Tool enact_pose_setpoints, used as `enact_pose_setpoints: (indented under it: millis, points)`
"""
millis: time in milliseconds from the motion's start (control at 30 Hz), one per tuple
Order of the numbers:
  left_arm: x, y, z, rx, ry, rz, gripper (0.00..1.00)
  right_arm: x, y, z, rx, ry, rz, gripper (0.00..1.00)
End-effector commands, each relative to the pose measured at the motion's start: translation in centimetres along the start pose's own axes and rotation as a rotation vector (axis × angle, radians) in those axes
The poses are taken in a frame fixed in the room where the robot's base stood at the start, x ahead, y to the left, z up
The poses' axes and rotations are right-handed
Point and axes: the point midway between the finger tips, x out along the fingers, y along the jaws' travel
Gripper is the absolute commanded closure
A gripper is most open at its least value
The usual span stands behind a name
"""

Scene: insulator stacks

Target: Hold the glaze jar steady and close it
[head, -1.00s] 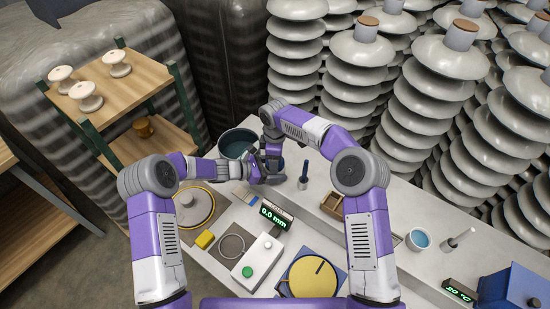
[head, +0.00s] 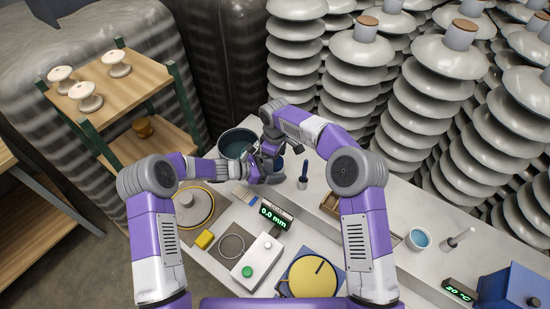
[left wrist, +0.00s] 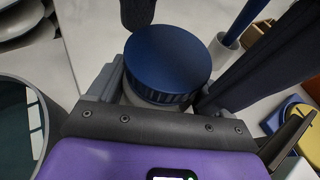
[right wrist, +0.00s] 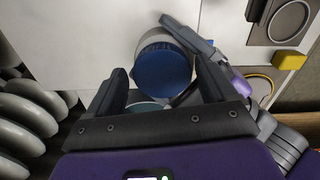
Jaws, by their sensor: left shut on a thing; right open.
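The glaze jar has a round dark-blue lid (left wrist: 167,62) on a pale body (left wrist: 160,103) in the left wrist view. The lid rests on the jar; I cannot tell how tight it is. My left gripper (left wrist: 158,92) is shut around the jar body below the lid. My right gripper (right wrist: 160,82) is open, its fingers spread to either side of the lid (right wrist: 163,68) in the right wrist view. I cannot tell whether they touch it. In the head view both grippers meet at the jar (head: 279,163) and partly hide it.
A cup with a dark-handled tool (head: 303,178) stands close on the right. A gauge reading 0.0 mm (head: 272,213), a button box (head: 258,256) and a yellow disc (head: 312,277) lie nearer.

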Motion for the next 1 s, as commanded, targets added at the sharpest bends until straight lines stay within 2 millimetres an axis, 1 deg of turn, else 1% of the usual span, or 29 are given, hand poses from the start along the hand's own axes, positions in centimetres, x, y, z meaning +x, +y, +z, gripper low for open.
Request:
enact_pose_setpoints:
  millis: [33, 133, 300, 433, 667, 767, 800, 867, 967, 1000]
  points:
    - [0.1, 0.0, 0.0, 0.0, 0.001, 0.0, 1.0, -0.1, -0.5, -0.2, -0.006, 0.001, -0.009, 0.08]
    - [0.1, 0.0, 0.0, 0.0, 0.001, 0.0, 1.0, -0.8, -0.5, -0.3, -0.007, 0.004, -0.008, 0.08]
    - [0.2, -0.1, 0.0, 0.0, 0.001, -0.003, 1.0, -3.2, -0.5, -0.5, -0.007, 0.009, -0.006, 0.08]
    - [0.2, -0.1, 0.0, 0.0, 0.001, -0.003, 1.0, -4.4, -0.4, -0.4, -0.006, 0.006, -0.005, 0.08]
    - [0.1, -0.1, 0.0, 0.0, 0.001, -0.002, 1.0, -4.5, -0.3, -0.2, -0.005, 0.003, -0.005, 0.08]
    - [0.1, -0.1, 0.0, 0.0, 0.001, -0.002, 1.0, -4.5, -0.2, -0.2, -0.011, 0.002, -0.004, 0.22]
    - [0.1, -0.1, 0.0, 0.0, 0.001, -0.002, 1.0, -4.5, -0.2, -0.2, -0.022, 0.002, -0.004, 0.22]
    - [0.1, -0.1, 0.0, 0.0, 0.001, -0.002, 1.0, -4.6, -0.2, -0.2, -0.056, 0.002, -0.005, 0.22]
    - [0.1, -0.1, 0.0, 0.0, 0.001, -0.002, 1.0, -4.9, -0.2, -0.2, -0.162, 0.003, -0.005, 0.22]
    - [0.1, -0.1, 0.0, 0.0, 0.001, -0.001, 1.0, -5.0, -0.2, -0.2, -0.222, 0.004, -0.004, 0.22]
